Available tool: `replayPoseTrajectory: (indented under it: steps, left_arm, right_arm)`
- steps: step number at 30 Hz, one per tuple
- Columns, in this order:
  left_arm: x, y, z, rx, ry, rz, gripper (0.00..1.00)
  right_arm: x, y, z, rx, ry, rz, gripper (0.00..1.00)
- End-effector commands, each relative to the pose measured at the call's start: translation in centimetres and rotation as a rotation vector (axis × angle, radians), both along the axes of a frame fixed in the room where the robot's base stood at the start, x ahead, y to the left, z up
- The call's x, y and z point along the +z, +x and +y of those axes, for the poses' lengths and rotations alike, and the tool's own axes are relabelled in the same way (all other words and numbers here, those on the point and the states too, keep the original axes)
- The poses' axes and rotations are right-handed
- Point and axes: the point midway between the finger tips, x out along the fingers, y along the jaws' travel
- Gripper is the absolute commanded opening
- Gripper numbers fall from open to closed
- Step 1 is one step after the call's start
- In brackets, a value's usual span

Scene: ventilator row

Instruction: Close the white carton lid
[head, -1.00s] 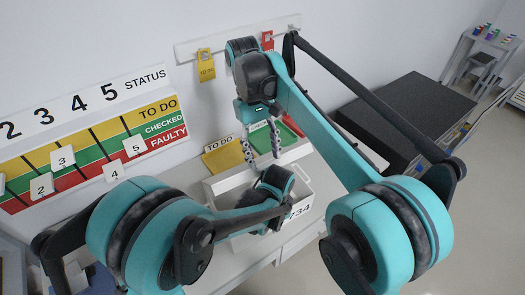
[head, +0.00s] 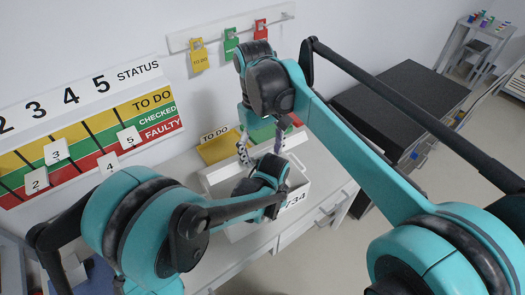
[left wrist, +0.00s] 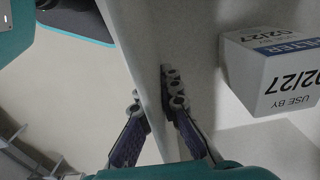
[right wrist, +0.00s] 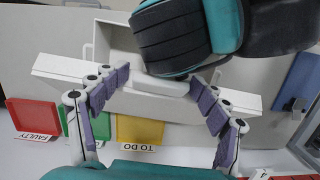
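The white carton (head: 296,199), marked 734, stands on the white counter, partly hidden by my left arm. Its lid (head: 222,172) appears as a long white panel along the back side; it crosses the right wrist view (right wrist: 60,66). My right gripper (head: 261,150) is above the lid with fingers spread. In the right wrist view its fingertips (right wrist: 158,80) are on either side of the lid's middle, holding nothing that I can see. My left gripper (left wrist: 152,95) has one finger on each side of a thin white carton wall (left wrist: 138,60), close against it. A filter box (left wrist: 265,75) lies inside the carton.
Yellow (head: 219,148) and green trays stand behind the carton, with a red one beside them. A status board (head: 90,130) and hanging tags (head: 197,55) are on the wall. A dark-topped cabinet (head: 400,95) stands to the right, with open floor in front.

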Motion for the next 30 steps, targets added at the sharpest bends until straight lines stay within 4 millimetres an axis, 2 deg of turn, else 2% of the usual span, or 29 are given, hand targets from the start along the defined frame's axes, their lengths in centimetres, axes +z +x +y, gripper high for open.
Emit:
replayPoseTrajectory:
  steps: [8,11,21,25,30]
  left_arm:
    - [0.0,-0.3,-0.2,-0.005,-0.002,0.002,0.0]
    - [0.0,-0.3,-0.2,-0.005,-0.002,0.001,0.0]
    - [0.0,-0.2,-0.2,-0.005,-0.002,-0.001,0.0]
    - [0.0,-0.2,-0.2,-0.005,-0.002,-0.001,0.0]
    - [0.0,-0.2,-0.1,-0.005,-0.001,-0.002,0.0]
  right_arm:
    - [0.7,0.3,0.2,0.001,0.003,-0.005,0.72]
    - [2.1,0.4,0.3,0.001,0.003,-0.004,0.72]
    - [9.3,1.2,0.7,0.0,0.001,-0.002,0.72]
    - [11.0,1.4,0.9,0.0,0.001,-0.002,0.72]
    - [11.9,1.5,0.9,0.0,0.001,-0.002,0.72]
